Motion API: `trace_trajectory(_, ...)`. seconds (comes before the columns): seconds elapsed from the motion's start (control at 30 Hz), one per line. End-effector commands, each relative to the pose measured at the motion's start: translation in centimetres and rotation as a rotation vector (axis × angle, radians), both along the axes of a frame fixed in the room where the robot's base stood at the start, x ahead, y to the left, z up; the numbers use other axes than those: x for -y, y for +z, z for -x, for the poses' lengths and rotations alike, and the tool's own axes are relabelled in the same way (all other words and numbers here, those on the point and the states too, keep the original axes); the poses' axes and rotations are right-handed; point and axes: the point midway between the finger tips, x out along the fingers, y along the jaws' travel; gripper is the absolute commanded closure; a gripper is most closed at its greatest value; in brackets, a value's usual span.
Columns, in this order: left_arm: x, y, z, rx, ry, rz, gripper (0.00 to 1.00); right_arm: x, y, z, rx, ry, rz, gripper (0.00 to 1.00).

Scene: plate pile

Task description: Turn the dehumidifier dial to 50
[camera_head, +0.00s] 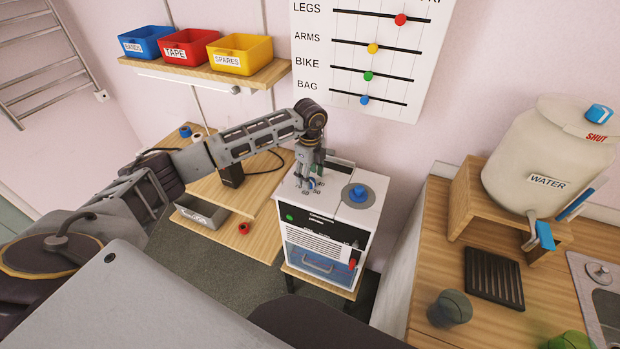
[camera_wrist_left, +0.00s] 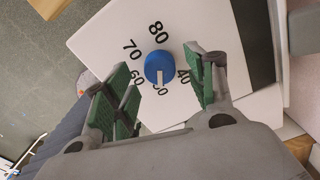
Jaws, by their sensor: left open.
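The dehumidifier is a white box (camera_head: 325,245) with a dark front panel, on a low stand in the middle of the head view. Its blue dial (camera_wrist_left: 158,67) has a white pointer and printed numbers; 80, 70, 60 and 40 show around it. The pointer is toward the partly covered 50 at the bottom of the wrist view. My left gripper (camera_head: 309,184) is above the dial, pointing down, and it also shows in the wrist view (camera_wrist_left: 157,70). Its green-padded fingers are open on either side of the dial, with gaps visible. My right gripper is not in view.
A second blue knob (camera_head: 358,193) sits on the box's top, right of the gripper. A wooden desk (camera_head: 250,190) is to the left. A counter with a water tank (camera_head: 550,160) is to the right. A shelf with bins (camera_head: 240,54) is above.

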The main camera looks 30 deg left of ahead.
Motion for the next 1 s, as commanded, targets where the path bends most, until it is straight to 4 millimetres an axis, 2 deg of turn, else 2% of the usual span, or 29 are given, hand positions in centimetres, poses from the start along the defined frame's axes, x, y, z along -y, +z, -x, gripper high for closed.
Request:
trace_trajectory(0.4,0.0,6.2,-0.1,0.004,0.0,0.001,0.44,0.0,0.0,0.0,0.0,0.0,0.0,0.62)
trace_trajectory(0.6,0.0,8.6,-0.1,0.003,0.001,0.001,0.44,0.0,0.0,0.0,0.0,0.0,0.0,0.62)
trace_trajectory(0.8,0.0,9.8,-0.1,0.002,0.001,0.0,0.44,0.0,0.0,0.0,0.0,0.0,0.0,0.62)
trace_trajectory(1.0,0.0,10.0,-0.1,0.002,0.001,0.0,0.44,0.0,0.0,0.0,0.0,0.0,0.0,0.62)
